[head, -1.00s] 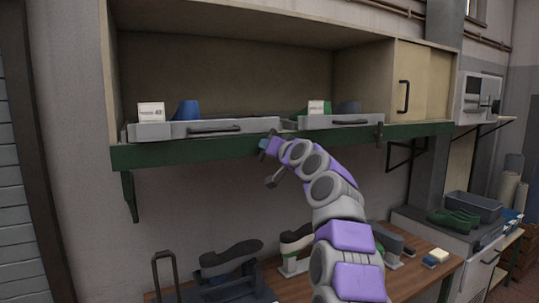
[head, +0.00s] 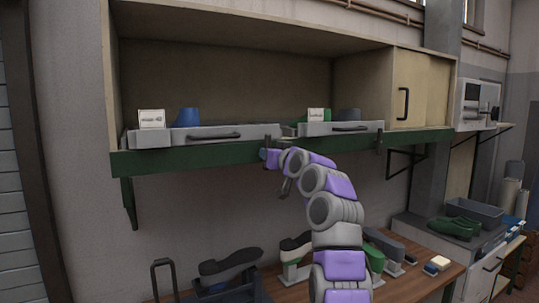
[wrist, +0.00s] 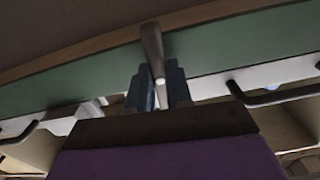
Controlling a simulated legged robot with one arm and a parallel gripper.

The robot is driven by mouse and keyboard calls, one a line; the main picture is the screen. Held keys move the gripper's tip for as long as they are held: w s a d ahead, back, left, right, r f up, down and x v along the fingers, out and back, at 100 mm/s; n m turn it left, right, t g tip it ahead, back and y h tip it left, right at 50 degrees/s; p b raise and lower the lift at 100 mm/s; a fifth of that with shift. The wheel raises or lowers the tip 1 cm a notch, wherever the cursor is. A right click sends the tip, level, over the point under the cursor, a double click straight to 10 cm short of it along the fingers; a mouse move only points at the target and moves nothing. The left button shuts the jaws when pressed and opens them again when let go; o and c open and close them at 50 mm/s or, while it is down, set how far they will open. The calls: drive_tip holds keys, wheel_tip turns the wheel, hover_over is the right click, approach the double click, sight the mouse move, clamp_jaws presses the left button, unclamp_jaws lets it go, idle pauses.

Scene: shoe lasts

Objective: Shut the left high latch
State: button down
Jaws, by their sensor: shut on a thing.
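The left high latch is a grey bar on the green front edge of the high shelf; it shows in the wrist view (wrist: 152,45) and as a small dark upright piece in the head view (head: 267,141). My gripper (wrist: 158,88) is shut on the latch, with a blue finger on each side of its lower end. In the head view, my gripper (head: 269,157) is at the shelf edge, just below the right end of the left drawer (head: 160,138). The exact contact is too small to judge there.
A right drawer (head: 320,129) sits on the shelf, with a second latch (head: 379,141) at its right end. A sliding cupboard door (head: 425,88) is farther right. The workbench (head: 420,282) below holds several shoe lasts. Wall space below the shelf's left half is clear.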

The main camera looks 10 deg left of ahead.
drive_tip(key=shift+n, duration=0.6)
drive_tip(key=c, duration=1.4)
unclamp_jaws()
drive_tip(key=shift+w, duration=0.1)
drive_tip(key=shift+o, duration=0.9)
drive_tip(key=shift+w+f, duration=0.1)
drive_tip(key=shift+w, duration=0.05)
drive_tip(key=shift+o, duration=1)
drive_tip(key=shift+a, duration=0.15)
drive_tip(key=b+v, duration=0.8)
drive_tip(key=v, duration=0.9)
drive_tip(key=shift+s+b, duration=0.25)
drive_tip(key=shift+b, duration=0.15)
